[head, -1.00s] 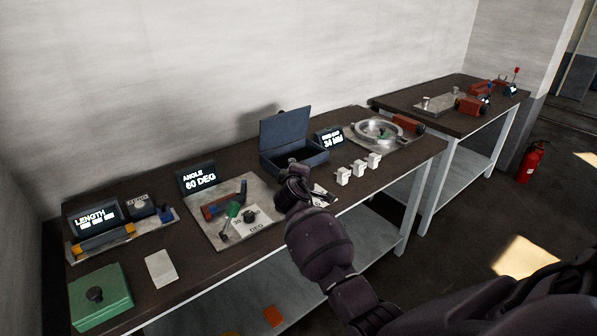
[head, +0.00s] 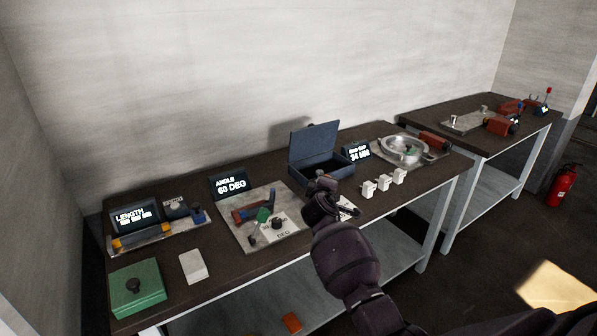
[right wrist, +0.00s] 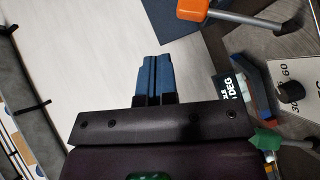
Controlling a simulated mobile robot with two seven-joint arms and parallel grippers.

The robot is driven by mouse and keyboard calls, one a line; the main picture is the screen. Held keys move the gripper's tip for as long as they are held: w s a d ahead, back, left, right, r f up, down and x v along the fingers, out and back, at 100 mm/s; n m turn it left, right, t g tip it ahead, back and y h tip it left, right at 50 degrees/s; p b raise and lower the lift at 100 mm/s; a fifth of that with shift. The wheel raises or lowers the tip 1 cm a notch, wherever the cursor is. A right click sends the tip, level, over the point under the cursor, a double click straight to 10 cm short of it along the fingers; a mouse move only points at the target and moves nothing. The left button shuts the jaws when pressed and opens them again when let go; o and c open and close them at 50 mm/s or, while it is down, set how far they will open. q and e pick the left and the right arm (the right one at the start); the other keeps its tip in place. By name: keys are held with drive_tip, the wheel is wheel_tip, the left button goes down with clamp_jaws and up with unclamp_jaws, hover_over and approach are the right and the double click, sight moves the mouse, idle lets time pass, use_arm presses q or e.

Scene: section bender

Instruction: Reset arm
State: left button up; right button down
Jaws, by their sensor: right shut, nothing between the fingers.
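My right gripper (head: 322,182) is in the head view, above the bench in front of the open blue box (head: 320,150). In the right wrist view its two blue fingers (right wrist: 152,75) are together with nothing between them. The angle station is a grey plate (head: 235,228) left of the gripper, with a red-and-blue piece (head: 252,208), a green-topped lever (head: 263,215), a black knob (head: 278,224) and a display (head: 230,184) reading 60 DEG. The green part (right wrist: 265,139) and black knob (right wrist: 291,91) also show in the right wrist view, apart from the fingers. My left gripper is out of view.
The length station (head: 135,216), a green box (head: 138,287) and a pale block (head: 193,266) are at left. Several white blocks (head: 384,183) and a round metal fixture (head: 404,150) are at right. A second bench (head: 455,110) stands beyond; a fire extinguisher (head: 562,186) is on the floor.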

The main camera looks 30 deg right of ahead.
drive_tip(key=a+r+m+t+y, duration=0.3)
drive_tip(key=a+r, duration=0.1)
drive_tip(key=a, duration=0.1)
drive_tip(key=s+a+f+m+t+y, duration=0.1)
drive_tip(key=s+a+f+y, duration=0.3)
drive_tip(key=s+a, duration=0.1)
drive_tip(key=s+a+f+m+g+y, duration=0.1)
drive_tip(key=s+f, duration=0.6)
drive_tip(key=s, duration=0.3)
drive_tip(key=s+a+f+m+g+y+b, duration=0.1)
drive_tip(key=s+a+f+g, duration=0.1)
drive_tip(key=s+f, duration=0.5)
drive_tip(key=s+a+f+m+g, duration=0.1)
drive_tip(key=s+f, duration=0.6)
drive_tip(key=s, duration=0.8)
drive_tip(key=shift+s+a+g+y+b, duration=0.25)
drive_tip(key=shift+a+g+y+b, duration=0.05)
drive_tip(key=shift+a+y+b, duration=0.1)
